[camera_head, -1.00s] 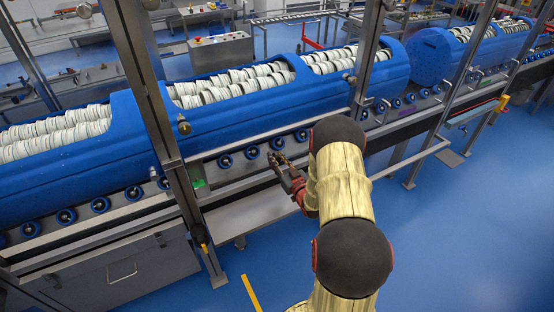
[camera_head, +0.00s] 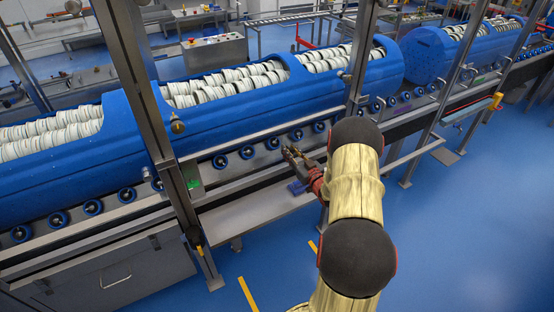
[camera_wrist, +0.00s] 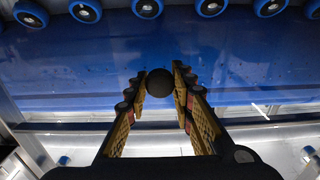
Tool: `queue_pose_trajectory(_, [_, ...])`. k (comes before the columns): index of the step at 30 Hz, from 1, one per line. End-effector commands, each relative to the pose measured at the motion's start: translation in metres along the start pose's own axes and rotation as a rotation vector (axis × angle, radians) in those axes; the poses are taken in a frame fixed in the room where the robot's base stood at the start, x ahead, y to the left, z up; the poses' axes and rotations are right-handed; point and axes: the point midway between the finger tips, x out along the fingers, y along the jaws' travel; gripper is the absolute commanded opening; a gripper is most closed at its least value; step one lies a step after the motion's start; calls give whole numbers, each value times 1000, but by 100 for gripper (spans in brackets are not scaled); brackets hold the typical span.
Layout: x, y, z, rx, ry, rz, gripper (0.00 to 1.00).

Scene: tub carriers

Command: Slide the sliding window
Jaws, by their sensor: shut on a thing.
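My gripper (camera_head: 293,153) is in front of the line of blue rollers, between two steel posts. In the wrist view, my gripper's fingers (camera_wrist: 160,84) are closed around a dark round knob (camera_wrist: 158,83), with one finger on each side. The sliding window's pane is clear and hard to make out; the knob appears to stand on it. In the head view the knob is too small or hidden to tell apart from the fingertips.
Steel posts (camera_head: 183,180) and (camera_head: 362,60) stand left and right of my gripper. Blue tub carriers (camera_head: 235,118) with white stacks lie on rollers (camera_head: 247,152) behind. A steel ledge (camera_head: 250,212) is below. Blue floor is free at right.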

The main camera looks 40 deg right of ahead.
Motion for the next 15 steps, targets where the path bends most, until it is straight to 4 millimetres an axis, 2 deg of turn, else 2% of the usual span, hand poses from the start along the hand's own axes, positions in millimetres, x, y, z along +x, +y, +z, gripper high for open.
queue_pose_trajectory(1, [0,21,2,-3,3,7,0])
queue_pose_trajectory(6, [-1,76,3,-3,2,7,0])
queue_pose_trajectory(12, [-1,130,2,-2,1,4,0])
queue_pose_trajectory(15, [-1,151,1,-2,1,3,0])
